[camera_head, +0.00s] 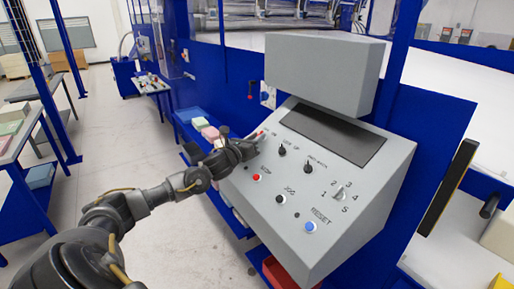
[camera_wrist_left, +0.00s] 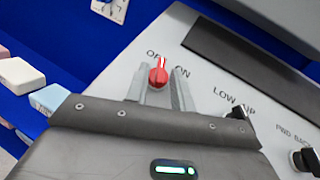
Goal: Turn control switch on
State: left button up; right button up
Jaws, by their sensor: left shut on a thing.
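The grey control panel (camera_head: 330,215) slopes in the middle of the head view. Its red control switch (camera_wrist_left: 158,76) shows in the wrist view, below the OFF and ON labels, with a pale mark at its top pointing roughly up between them. My left gripper (camera_head: 257,139) reaches the panel's upper left corner. Its two grey fingers stand on either side of the red knob and are shut on it. In the head view the switch is mostly hidden by the gripper. My right gripper is in neither view.
Nearby on the panel are a black LOW/UP knob (camera_head: 282,151), a FWD/BACK knob (camera_head: 309,168), a red STOP button (camera_head: 257,177), a blue RESET button (camera_head: 310,226) and a numbered selector (camera_head: 340,194). A grey box (camera_head: 322,72) overhangs the panel top. Foam blocks (camera_wrist_left: 20,76) lie left.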

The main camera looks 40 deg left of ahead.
pick_arm(q)
jog(key=m+h+b, duration=0.4)
jog(key=b, duration=0.1)
jog(key=a+m+h+b, duration=0.1)
jog(key=m+h+b, duration=0.1)
jog(key=h, duration=0.1)
jog(key=shift+w+a+f, duration=0.1)
jog(key=shift+f, duration=0.2)
jog(key=shift+a+r+m+g+h+b, duration=0.1)
jog(key=shift+m+g+h+b, duration=0.45)
jog(key=shift+m, duration=0.35)
jog(key=m+h, duration=0.1)
jog(key=m+g+h, duration=0.1)
jog(key=shift+w+a+r+m+h, duration=0.1)
jog(key=shift+a+r+m+h, duration=0.05)
jog(key=shift+r+m+h, duration=0.15)
jog(key=m+g+h, duration=0.1)
jog(key=m+g+h+p, duration=0.1)
jog(key=m, duration=0.1)
jog(key=shift+w+a+r+g+h, duration=0.15)
jog(key=shift+r+g+h, duration=0.1)
jog(key=shift+r+h, duration=0.1)
jog(key=shift+w+f+m+g+h+p, duration=0.15)
jog(key=shift+m+g+h+p, duration=0.75)
jog(key=shift+m+g, duration=0.5)
jog(key=shift+a+m, duration=0.1)
jog(key=shift+m, duration=0.3)
jog(key=shift+f+g+p, duration=0.1)
jog(key=shift+g+p, duration=0.2)
jog(key=shift+p, duration=0.05)
